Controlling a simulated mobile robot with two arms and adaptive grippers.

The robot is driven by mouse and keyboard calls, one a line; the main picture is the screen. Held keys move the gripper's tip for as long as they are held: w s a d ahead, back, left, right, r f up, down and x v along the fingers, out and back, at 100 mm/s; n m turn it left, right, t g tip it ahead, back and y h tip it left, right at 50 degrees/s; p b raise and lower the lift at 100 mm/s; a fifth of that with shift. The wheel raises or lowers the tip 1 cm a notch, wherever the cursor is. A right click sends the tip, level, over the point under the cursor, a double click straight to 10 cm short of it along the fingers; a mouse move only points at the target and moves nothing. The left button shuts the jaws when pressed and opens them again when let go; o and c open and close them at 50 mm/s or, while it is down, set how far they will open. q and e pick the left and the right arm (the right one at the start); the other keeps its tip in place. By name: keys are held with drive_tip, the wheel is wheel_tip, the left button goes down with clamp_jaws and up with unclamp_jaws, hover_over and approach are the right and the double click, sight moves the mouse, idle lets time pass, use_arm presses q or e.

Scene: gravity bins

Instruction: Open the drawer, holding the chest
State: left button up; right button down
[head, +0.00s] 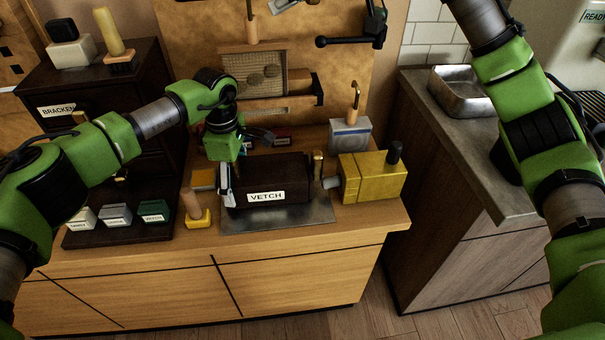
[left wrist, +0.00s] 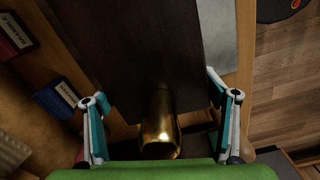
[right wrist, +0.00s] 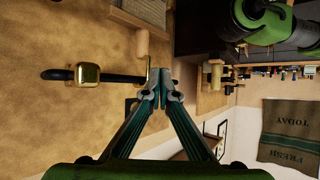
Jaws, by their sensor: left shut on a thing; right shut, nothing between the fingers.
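The dark chest (head: 285,188), labelled VETCH, lies on a metal plate on the wooden counter. My left gripper (head: 228,180) reaches down at its left end. Another brass piece (head: 318,165) stands at the chest's right end. No open drawer gap shows. My right gripper (right wrist: 165,90) is shut and empty before the tan wall board, outside the head view.
A yellow block (head: 370,178) with a black knob sits right of the chest. A wooden peg on a yellow base (head: 198,212) stands left. Small labelled bins (head: 118,214) and a dark cabinet (head: 100,90) are farther left. A grey box (head: 350,136) stands behind.

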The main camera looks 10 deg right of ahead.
sight(339, 158)
drive_tip(key=shift+s+d+f+g+h, duration=0.45)
drive_tip(key=shift+s+f+g+h, duration=0.55)
drive_tip(key=shift+f, duration=4.1)
drive_tip(key=shift+s+d+f+g+h, duration=0.5)
drive_tip(key=shift+s+f+g+h, duration=0.45)
drive_tip(key=shift+f, duration=4.2)
drive_tip(key=shift+s+d+f+g+h, duration=0.45)
drive_tip(key=shift+s+f+g+h, duration=0.55)
drive_tip(key=shift+f, duration=4.1)
drive_tip(key=shift+s+t, duration=0.25)
use_arm(q)
drive_tip(key=shift+a+f, duration=0.1)
use_arm(e)
drive_tip(key=shift+d, duration=4.35)
drive_tip(key=shift+a, duration=0.2)
drive_tip(key=shift+r, duration=0.15)
